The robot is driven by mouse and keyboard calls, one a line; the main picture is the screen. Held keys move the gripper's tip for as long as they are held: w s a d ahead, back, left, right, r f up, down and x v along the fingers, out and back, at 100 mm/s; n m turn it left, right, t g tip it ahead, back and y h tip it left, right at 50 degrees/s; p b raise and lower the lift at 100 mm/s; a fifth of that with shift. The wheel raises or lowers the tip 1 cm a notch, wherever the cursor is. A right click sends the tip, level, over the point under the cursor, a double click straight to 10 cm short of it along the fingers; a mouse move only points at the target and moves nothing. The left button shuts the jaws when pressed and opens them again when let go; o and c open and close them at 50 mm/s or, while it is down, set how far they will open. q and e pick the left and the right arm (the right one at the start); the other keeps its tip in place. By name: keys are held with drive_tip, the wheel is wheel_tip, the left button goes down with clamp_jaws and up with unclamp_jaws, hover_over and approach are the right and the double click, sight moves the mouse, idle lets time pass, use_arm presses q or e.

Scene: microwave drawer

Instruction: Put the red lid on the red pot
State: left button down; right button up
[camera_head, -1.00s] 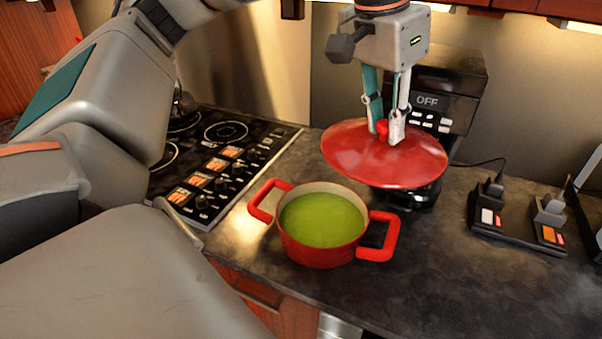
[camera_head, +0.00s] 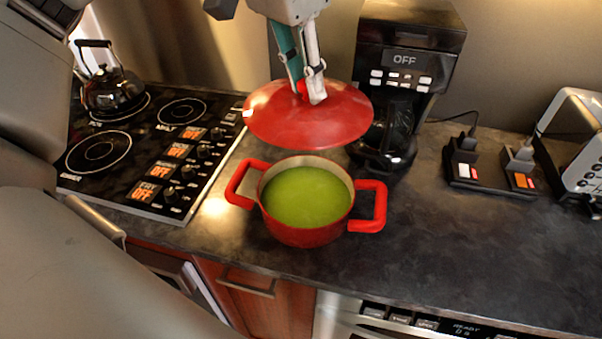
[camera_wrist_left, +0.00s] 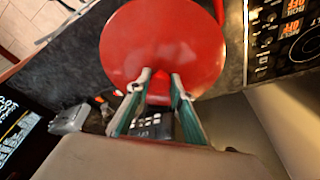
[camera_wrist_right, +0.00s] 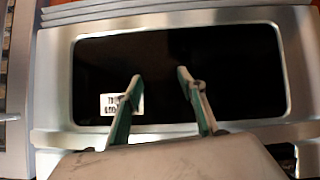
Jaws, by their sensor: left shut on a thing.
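The red pot (camera_head: 305,236) stands on the dark counter with green soup in it and a handle on each side. My left gripper (camera_head: 308,92) is shut on the knob of the red lid (camera_head: 300,125). It holds the lid above and just behind the pot, slightly tilted, apart from the rim. The lid (camera_wrist_left: 160,45) also fills the upper middle of the left wrist view and hides most of the pot. My right gripper (camera_wrist_right: 158,84) is open and empty in front of a dark glass oven-like door, and does not show in the head view.
A black coffee machine (camera_head: 411,60) stands behind and right of the lid. The stovetop (camera_head: 140,150) with a black kettle (camera_head: 113,92) is at the left. A power strip (camera_head: 490,178) and a toaster (camera_head: 572,150) are at the right. The counter (camera_head: 440,255) right of the pot is clear.

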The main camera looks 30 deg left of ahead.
use_arm(q)
wheel_tip(320, 180, down, 18)
drive_tip(key=shift+w+r+b, duration=0.1)
drive_tip(key=shift+r+b, duration=0.1)
drive_tip(key=shift+b, duration=0.2)
drive_tip(key=shift+f+b, duration=0.3)
drive_tip(key=shift+f, duration=0.05)
drive_tip(key=shift+f, duration=0.2)
drive_tip(key=c, duration=1.8)
unclamp_jaws()
